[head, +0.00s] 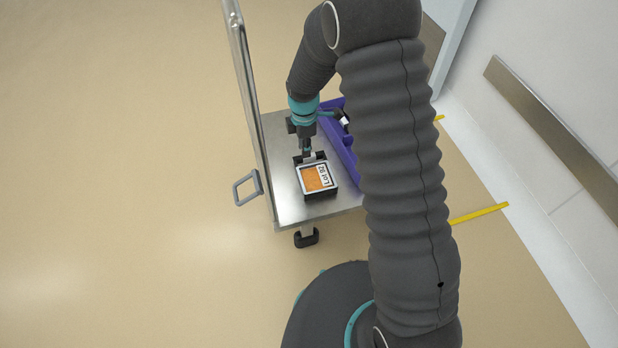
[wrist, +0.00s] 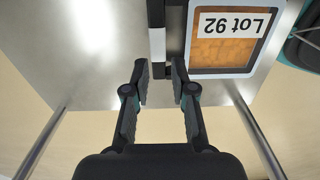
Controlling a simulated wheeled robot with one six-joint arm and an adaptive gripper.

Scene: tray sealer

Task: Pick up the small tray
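My gripper (head: 306,154) points down at the tray's far edge. In the wrist view my gripper (wrist: 159,75) is open, its fingertips apart on either side of that edge piece. I cannot tell whether either finger touches it.
The steel cart (head: 290,205) has an upright handle rail (head: 247,90) on its left. A purple bin (head: 340,145) stands close to the tray's right, partly hidden by my arm. A wall with a rail (head: 550,125) is at right. Open floor lies to the left.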

